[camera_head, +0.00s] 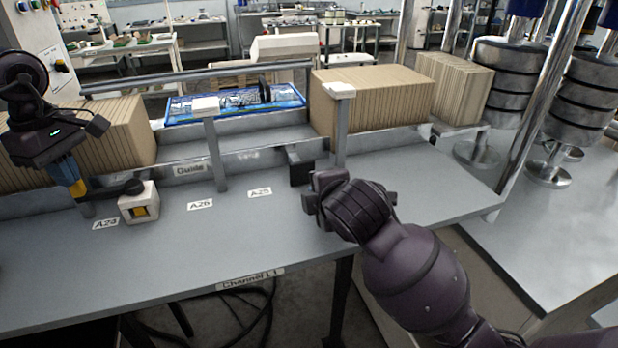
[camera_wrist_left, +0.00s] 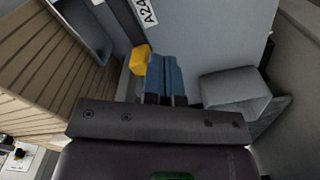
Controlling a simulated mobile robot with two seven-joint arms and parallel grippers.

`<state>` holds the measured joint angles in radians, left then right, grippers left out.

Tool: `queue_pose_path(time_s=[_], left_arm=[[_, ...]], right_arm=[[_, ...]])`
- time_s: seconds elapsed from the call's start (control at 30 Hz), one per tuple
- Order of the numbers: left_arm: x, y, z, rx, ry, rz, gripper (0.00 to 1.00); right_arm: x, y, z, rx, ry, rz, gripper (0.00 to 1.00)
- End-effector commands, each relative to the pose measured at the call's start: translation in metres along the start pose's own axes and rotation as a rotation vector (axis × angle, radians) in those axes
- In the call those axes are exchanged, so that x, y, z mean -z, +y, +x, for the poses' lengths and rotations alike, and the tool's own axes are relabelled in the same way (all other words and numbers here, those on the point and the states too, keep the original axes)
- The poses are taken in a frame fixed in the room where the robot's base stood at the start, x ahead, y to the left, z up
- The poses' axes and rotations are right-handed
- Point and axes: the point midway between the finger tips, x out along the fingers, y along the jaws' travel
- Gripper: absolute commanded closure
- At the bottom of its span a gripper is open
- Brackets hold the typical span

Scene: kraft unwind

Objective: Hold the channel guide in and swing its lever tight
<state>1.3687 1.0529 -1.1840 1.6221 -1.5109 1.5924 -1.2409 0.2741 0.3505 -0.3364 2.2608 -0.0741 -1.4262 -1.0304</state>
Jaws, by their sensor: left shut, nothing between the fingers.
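The channel guide is a grey metal rail with a "Guide" label (camera_head: 190,169), running along the back of the bench. My left gripper (camera_head: 72,178) comes down near the rail's left end, its blue fingers shut and empty. In the left wrist view the shut fingers (camera_wrist_left: 166,78) are beside a small yellow piece (camera_wrist_left: 140,58). A dark bar with a rounded black end (camera_head: 133,187), possibly the lever, sticks out right of the fingertips; I cannot tell if they touch. My right gripper (camera_head: 322,198) is over the bench, near a dark block (camera_head: 299,167); its finger opening is unclear.
Brown ribbed stacks (camera_head: 375,98) and a blue printed panel (camera_head: 235,104) stand behind the posts. The bench front is clear.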

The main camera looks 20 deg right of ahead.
Motion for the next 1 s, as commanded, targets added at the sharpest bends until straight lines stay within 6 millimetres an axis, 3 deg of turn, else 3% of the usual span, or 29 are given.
queue_pose_path(time_s=[0.8,1.0], left_arm=[[-0.006,-0.011,-0.050,0.009,-0.002,0.001,1.00],[-0.007,-0.013,-0.055,0.009,-0.002,0.001,1.00]], right_arm=[[0.000,0.020,-0.011,0.004,0.000,0.000,1.00],[0.000,0.021,-0.011,0.004,0.000,0.000,1.00]])
